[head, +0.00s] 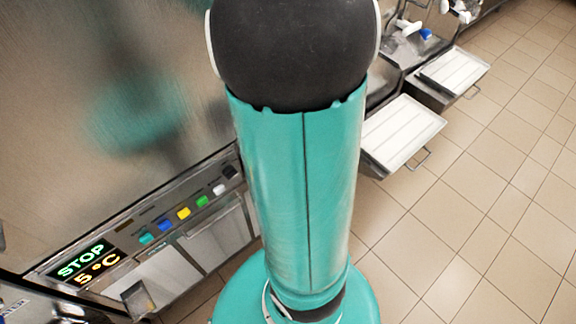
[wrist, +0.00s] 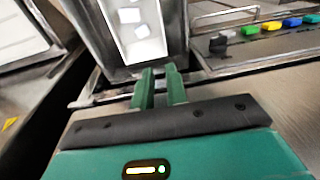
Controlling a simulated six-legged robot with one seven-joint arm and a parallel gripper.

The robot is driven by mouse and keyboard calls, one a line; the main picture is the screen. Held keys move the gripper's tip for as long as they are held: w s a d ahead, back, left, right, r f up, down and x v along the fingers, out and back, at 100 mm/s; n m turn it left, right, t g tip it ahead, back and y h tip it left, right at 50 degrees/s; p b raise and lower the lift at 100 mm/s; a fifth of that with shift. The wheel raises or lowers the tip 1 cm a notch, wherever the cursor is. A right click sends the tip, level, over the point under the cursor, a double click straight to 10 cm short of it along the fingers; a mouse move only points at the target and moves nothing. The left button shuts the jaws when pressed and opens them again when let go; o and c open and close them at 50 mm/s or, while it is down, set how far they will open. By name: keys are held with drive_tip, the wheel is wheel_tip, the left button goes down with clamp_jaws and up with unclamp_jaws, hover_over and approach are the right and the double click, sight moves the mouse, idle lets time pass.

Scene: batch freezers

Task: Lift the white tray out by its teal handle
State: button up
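In the wrist view, my gripper (wrist: 161,84) points its two green fingers at the near end of a metal-walled container. The fingers are slightly apart, with a narrow gap and nothing clearly held between them. The container has a white tray-like interior (wrist: 128,42) with several white blocks in it. A thin metal bar (wrist: 100,98) runs across close to the fingers; I cannot tell whether they touch it. I make out no teal handle apart from my green fingers. In the head view my teal arm fills the middle and hides the gripper.
In the head view, two white-topped trays (head: 403,131) (head: 453,69) with metal handles stick out at the right. A steel machine with a STOP display (head: 81,260) and a row of coloured buttons stands at the left. Tiled floor (head: 480,220) is clear at the lower right.

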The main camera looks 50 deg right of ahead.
drive_tip(key=s+d+f+g, duration=0.1)
drive_tip(key=s+d+f, duration=0.35)
drive_tip(key=d, duration=0.35)
drive_tip(key=shift+h, duration=0.3)
drive_tip(key=f, duration=0.5)
drive_tip(key=s+f, duration=0.1)
drive_tip(key=f, duration=0.1)
drive_tip(key=shift+a+f, duration=0.15)
drive_tip(key=shift+f, duration=0.2)
wheel_tip(320, 180, down, 6)
drive_tip(key=shift+s+r, duration=0.15)
drive_tip(key=shift+r, duration=0.05)
clamp_jaws()
drive_tip(key=shift+r, duration=0.2)
